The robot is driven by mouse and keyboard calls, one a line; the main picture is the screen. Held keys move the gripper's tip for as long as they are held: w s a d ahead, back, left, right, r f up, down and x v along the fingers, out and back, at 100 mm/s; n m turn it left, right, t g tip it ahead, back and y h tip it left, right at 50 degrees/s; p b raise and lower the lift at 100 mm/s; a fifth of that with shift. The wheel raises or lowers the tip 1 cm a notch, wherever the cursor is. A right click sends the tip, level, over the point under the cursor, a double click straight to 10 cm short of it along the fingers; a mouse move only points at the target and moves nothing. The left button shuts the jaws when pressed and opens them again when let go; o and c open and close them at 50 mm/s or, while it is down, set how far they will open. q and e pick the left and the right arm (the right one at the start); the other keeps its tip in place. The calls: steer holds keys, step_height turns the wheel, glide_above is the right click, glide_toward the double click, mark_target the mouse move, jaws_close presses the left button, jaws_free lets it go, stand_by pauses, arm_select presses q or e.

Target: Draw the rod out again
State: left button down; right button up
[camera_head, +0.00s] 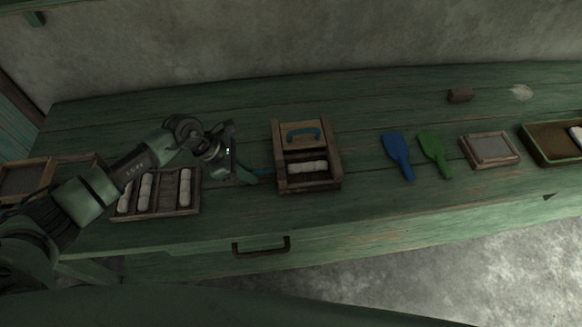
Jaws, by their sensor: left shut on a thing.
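The small wooden box frame (328,186), taken as the loom, stands on the green bench and has a panel with a blue handle (303,133). A pale roll (307,167) lies inside its front opening. My left gripper (250,176) is at the left side of the frame. It is shut on a small blue piece (262,176), apparently the rod's end, which points at the frame's left side. The rest of the rod is hidden, and I cannot tell how far it sits inside. My right gripper is out of view.
A tray (156,208) with several pale rolls lies under my left arm. To the right lie a blue paddle (397,154), a green paddle (435,152), a framed grey pad (490,150) and a brown tray (548,146). A brown block (460,95) sits further back.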

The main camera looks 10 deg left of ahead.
arm_select(q)
steer(key=a, duration=0.2)
steer(key=s+a+b, duration=0.1)
steer(key=a, duration=0.1)
steer(key=s+a, duration=0.1)
steer(key=a, duration=0.1)
steer(key=shift+a+f+b, duration=0.15)
steer(key=shift+a+b, duration=0.2)
steer(key=shift+a, duration=0.05)
steer(key=shift+s+a, duration=0.15)
steer(key=shift+a, duration=0.35)
steer(key=c, duration=1.3)
jaws_free()
steer(key=p+v, duration=0.2)
steer(key=v, duration=0.5)
